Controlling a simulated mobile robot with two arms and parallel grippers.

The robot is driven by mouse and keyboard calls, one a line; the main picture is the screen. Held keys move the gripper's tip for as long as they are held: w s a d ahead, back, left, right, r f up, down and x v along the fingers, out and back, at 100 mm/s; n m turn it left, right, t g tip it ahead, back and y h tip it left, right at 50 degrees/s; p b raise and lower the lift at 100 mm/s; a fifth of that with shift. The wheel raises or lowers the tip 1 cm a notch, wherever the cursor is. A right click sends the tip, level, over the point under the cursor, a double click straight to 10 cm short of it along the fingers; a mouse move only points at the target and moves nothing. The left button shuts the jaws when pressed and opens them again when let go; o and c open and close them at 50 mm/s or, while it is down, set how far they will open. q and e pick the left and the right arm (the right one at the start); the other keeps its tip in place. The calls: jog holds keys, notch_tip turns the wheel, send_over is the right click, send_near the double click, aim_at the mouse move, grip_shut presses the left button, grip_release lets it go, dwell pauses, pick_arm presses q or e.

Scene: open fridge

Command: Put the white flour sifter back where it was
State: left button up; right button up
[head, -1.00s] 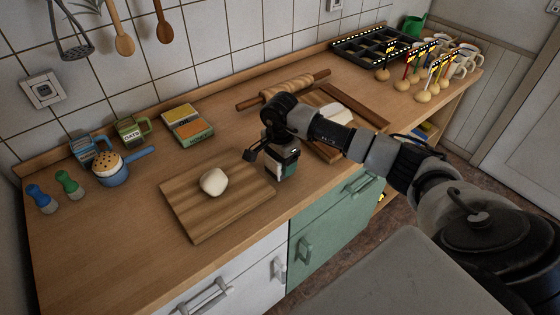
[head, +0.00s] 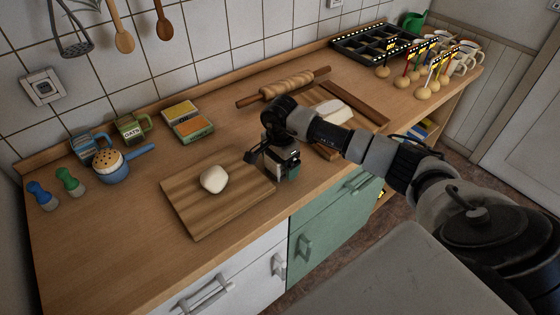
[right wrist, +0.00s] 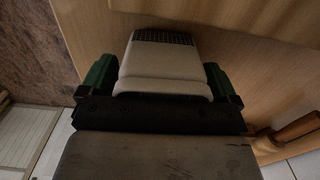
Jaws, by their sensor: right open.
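My right gripper (head: 284,172) is open, low over the front edge of the wooden counter, just right of the striped cutting board. In the right wrist view a pale block with a dark mesh end (right wrist: 165,62) sits between two green side parts. I cannot tell whether this block is the sifter or part of my gripper. No white flour sifter can be clearly made out in the head view. At the left, a blue pan-shaped item (head: 115,172) with a handle and a speckled beige top stands on the counter. My left gripper is not in view.
The cutting board (head: 190,205) carries a dough ball (head: 214,179). Behind are a yellow-and-green box (head: 187,122), a rolling pin (head: 285,88) and a black compartment tray (head: 365,48). The front left counter is clear.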

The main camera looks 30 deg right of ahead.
jog(key=r+b, duration=0.2)
jog(key=r, duration=0.1)
jog(key=w+r+b, duration=0.1)
jog(key=r, duration=0.1)
jog(key=shift+r, duration=0.2)
notch_tip(320, 180, up, 4)
jog(key=shift+a+r, duration=0.1)
jog(key=shift+r, duration=0.05)
jog(key=shift+s+r, duration=0.1)
jog(key=shift+r, duration=0.5)
